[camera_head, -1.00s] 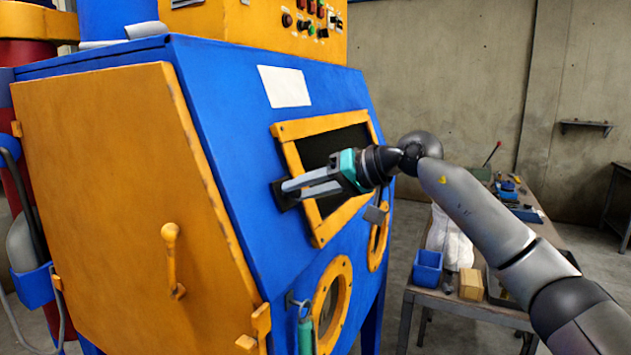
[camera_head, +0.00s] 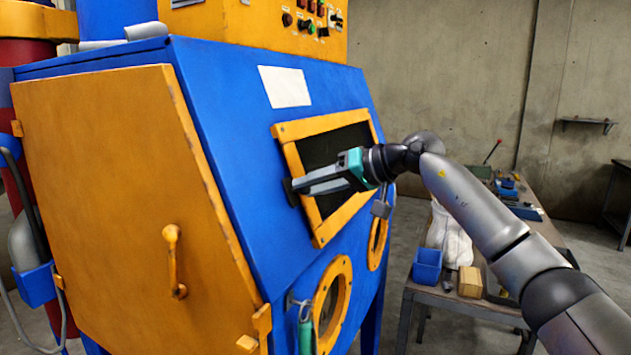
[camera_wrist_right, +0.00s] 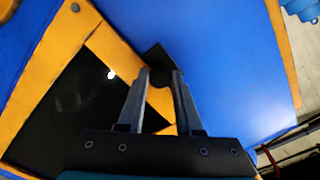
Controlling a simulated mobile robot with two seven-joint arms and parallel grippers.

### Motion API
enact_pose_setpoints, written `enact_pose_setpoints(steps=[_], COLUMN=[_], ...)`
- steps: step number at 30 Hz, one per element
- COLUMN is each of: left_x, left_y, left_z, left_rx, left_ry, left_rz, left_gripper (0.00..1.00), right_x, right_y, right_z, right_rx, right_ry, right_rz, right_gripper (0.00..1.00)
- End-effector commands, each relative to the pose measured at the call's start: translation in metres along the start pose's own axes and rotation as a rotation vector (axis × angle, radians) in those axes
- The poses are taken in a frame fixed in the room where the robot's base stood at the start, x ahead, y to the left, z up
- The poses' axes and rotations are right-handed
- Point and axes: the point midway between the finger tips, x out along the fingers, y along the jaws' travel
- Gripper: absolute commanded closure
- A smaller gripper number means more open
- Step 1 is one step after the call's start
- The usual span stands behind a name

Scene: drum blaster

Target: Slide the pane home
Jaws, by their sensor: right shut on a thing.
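The cabinet's slanted blue front has a yellow window frame (camera_head: 291,150) around a dark pane (camera_head: 325,147). A dark piece, which looks like the pane's end tab (camera_head: 290,191), sticks out a little at the frame's left side. My right gripper (camera_head: 297,187) reaches across the window from the right and is shut on this tab. In the right wrist view the fingertips (camera_wrist_right: 162,77) close on a round dark knob at the tab (camera_wrist_right: 157,54), beside the yellow frame. The fingers hide part of the frame's left side. My left gripper is not in view.
A yellow side door (camera_head: 120,200) with a handle is at left. Round yellow-rimmed ports (camera_head: 343,275) lie below the window, with a green-handled tool (camera_head: 305,335) hanging near. A bench with a blue bin (camera_head: 427,266) and a wooden block (camera_head: 470,282) stands at right.

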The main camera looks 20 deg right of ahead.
Motion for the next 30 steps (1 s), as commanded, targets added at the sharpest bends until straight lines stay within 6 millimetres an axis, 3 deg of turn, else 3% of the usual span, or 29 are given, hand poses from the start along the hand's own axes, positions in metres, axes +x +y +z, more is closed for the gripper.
enact_pose_setpoints(steps=[8, 9, 18, 26, 30], left_x=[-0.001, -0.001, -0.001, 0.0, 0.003], left_y=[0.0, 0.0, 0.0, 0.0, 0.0], left_z=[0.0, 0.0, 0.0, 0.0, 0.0], left_rx=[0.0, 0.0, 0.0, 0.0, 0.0], left_ry=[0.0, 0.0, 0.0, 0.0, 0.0], left_rz=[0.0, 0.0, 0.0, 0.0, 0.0], left_gripper=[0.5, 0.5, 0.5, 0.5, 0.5], right_x=[-0.003, -0.003, -0.001, 0.0, -0.01], right_y=[0.001, 0.001, 0.001, 0.004, 0.004], right_z=[-0.005, -0.005, -0.003, 0.001, -0.001], right_rx=[-0.002, -0.002, -0.002, 0.01, 0.006], right_ry=[0.01, 0.01, 0.006, -0.006, 0.0], right_rz=[-0.001, -0.001, -0.001, 0.003, 0.003], right_gripper=[1.0, 0.65, 0.31, 0.31, 0.31])
